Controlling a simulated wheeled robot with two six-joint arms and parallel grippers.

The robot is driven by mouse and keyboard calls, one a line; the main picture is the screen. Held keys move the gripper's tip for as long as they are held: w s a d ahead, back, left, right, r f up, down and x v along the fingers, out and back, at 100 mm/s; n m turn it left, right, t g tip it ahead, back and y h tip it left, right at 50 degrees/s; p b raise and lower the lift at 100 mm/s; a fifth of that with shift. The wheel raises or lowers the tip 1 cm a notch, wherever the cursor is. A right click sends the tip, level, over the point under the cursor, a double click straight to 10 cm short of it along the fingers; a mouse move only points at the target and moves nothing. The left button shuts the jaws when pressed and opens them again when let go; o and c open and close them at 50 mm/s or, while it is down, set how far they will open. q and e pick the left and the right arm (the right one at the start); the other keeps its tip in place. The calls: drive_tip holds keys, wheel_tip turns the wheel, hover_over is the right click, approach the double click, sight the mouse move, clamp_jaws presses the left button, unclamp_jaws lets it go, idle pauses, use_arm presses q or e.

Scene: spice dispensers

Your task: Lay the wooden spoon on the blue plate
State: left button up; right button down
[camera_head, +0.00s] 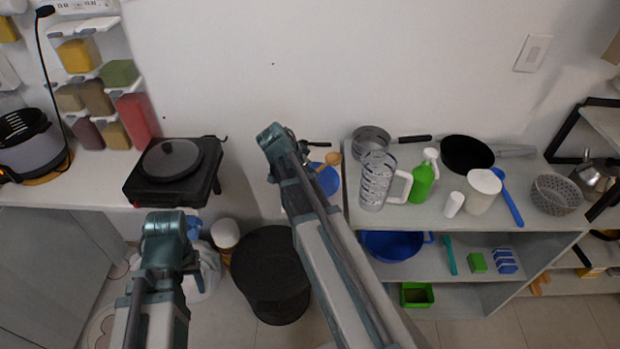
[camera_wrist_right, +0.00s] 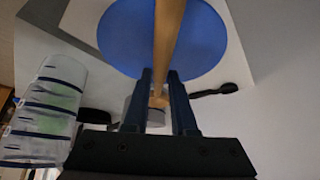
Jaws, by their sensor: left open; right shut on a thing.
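The wooden spoon (camera_wrist_right: 168,40) is between the two dark fingers of my right gripper (camera_wrist_right: 160,76), which is shut on it. In the wrist view its handle crosses in front of the blue plate (camera_wrist_right: 208,42); I cannot tell whether they touch. In the head view the spoon (camera_head: 332,159) shows at the upper edge of the blue plate (camera_head: 327,183), and my right arm hides the plate's left part and most of the right gripper. My left gripper (camera_head: 191,262) is open, low at the left, away from spoon and plate, its fingers hard to make out.
Right of the plate, a shelf top holds a clear pitcher (camera_head: 376,182), a green bottle (camera_head: 422,182), a white canister (camera_head: 482,190) and pans. A black hot plate (camera_head: 175,172) stands on the left counter. A black bin (camera_head: 270,275) is on the floor between.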

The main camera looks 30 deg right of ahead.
use_arm(q)
drive_tip(key=shift+f, duration=0.8)
use_arm(e)
drive_tip(key=shift+f, duration=0.8)
drive_tip(key=shift+f+b, duration=0.2)
drive_tip(key=shift+b, duration=0.25)
use_arm(q)
drive_tip(key=shift+f, duration=0.15)
use_arm(e)
drive_tip(key=c, duration=0.7)
unclamp_jaws()
drive_tip(key=shift+r, duration=0.1)
drive_tip(key=shift+r+p, duration=0.25)
drive_tip(key=shift+p, duration=0.1)
drive_tip(key=p+v, duration=0.9)
drive_tip(key=v, duration=0.1)
drive_tip(key=shift+a+r, duration=0.1)
drive_tip(key=shift+r, duration=0.15)
use_arm(q)
wheel_tip(320, 180, up, 10)
drive_tip(key=shift+r+p, duration=0.25)
drive_tip(key=shift+p, duration=0.2)
use_arm(e)
drive_tip(key=shift+s+a+r, duration=0.1)
drive_tip(key=shift+a+r, duration=0.35)
drive_tip(key=shift+r, duration=0.05)
